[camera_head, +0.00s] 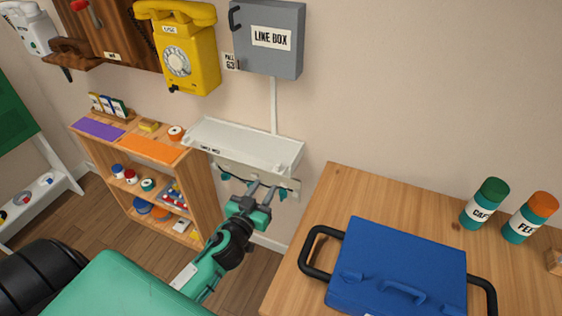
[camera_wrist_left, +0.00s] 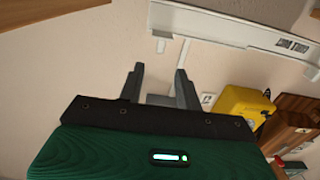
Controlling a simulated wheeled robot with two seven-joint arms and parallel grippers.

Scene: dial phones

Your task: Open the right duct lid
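A long white wall duct (camera_head: 240,148) is mounted below the grey line box, with a small label on its front left. It also shows in the left wrist view (camera_wrist_left: 235,30), at upper right. A pale panel (camera_head: 228,171) is under its front edge, with small teal pieces below. I cannot tell which part is the right lid or whether it is open. My left gripper (camera_head: 262,187) is in front of the panel's right part, below the duct. In the left wrist view its fingers (camera_wrist_left: 161,82) are apart with nothing visible between them. My right gripper is not in view.
A wooden shelf unit (camera_head: 172,154) stands left of the duct. A wooden table (camera_head: 352,190) at right holds a blue case (camera_head: 400,262) with black handles and two labelled teal bottles (camera_head: 483,203). A yellow dial phone (camera_head: 186,52) and the line box (camera_head: 270,55) hang above.

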